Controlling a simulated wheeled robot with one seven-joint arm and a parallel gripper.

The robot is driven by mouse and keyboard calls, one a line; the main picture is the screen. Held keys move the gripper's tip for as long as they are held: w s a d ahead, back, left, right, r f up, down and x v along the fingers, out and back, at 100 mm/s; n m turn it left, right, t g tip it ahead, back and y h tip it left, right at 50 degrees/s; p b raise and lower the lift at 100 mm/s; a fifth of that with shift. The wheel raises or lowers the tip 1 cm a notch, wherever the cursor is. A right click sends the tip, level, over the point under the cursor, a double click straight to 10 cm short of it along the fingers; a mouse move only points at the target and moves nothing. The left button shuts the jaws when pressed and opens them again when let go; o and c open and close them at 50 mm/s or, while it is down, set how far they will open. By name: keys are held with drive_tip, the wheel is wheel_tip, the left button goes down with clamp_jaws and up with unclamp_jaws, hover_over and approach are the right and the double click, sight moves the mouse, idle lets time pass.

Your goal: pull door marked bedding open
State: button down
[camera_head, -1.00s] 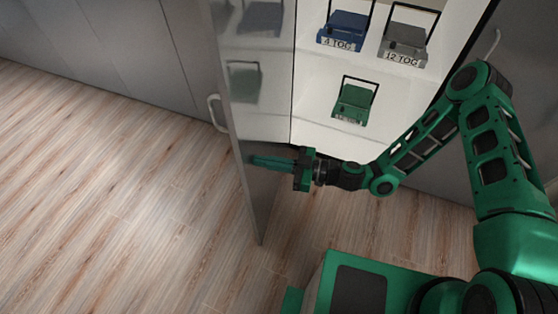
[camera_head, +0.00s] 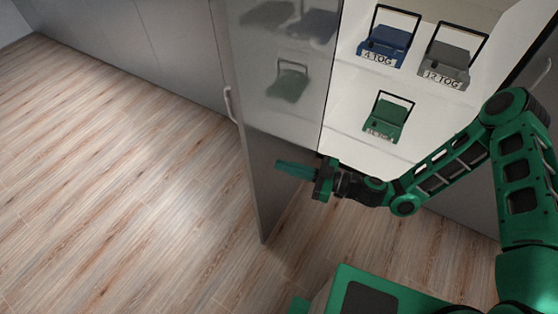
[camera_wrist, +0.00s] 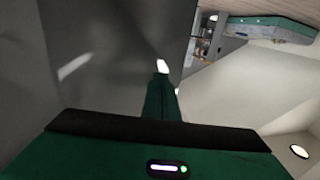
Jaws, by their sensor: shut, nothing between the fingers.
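The grey door (camera_head: 262,200) stands open, its glossy inner face toward me and reflecting the cases inside. Its bar handle (camera_head: 229,104) is on the far side, at the free edge. No bedding label is readable. My gripper (camera_head: 278,166) is shut and empty on the inner side of the door, its fingers pointing left at the inner face. Whether the tips touch it I cannot tell. In the wrist view the shut fingers (camera_wrist: 162,98) point at the dark grey door surface (camera_wrist: 110,50).
The open white cupboard holds a blue case (camera_head: 386,45) marked 4 TOG, a grey case (camera_head: 446,62) marked 12 TOG and a green case (camera_head: 388,119) below. Another handle (camera_head: 542,74) is at far right. The wooden floor (camera_head: 120,190) at left is clear.

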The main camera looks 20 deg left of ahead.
drive_tip(key=s+d, duration=0.1)
drive_tip(key=d, duration=0.9)
drive_tip(key=shift+d, duration=0.15)
drive_tip(key=d+r+m+h, duration=0.3)
drive_tip(key=d+h, duration=0.2)
drive_tip(key=d, duration=0.6)
drive_tip(key=d+r+m+g+h, duration=0.1)
drive_tip(key=d+r+m+h, duration=0.25)
drive_tip(key=d, duration=0.65)
drive_tip(key=d+r+m+h, duration=0.2)
drive_tip(key=d+h, duration=0.3)
drive_tip(key=d, duration=0.6)
drive_tip(key=s+d+r+m+t+h, duration=0.2)
drive_tip(key=s+d+r+m+h, duration=0.2)
drive_tip(key=s+d+r+m, duration=1.1)
wheel_tip(320, 180, up, 2)
drive_tip(key=shift+d+m, duration=0.7)
drive_tip(key=shift+m, duration=0.15)
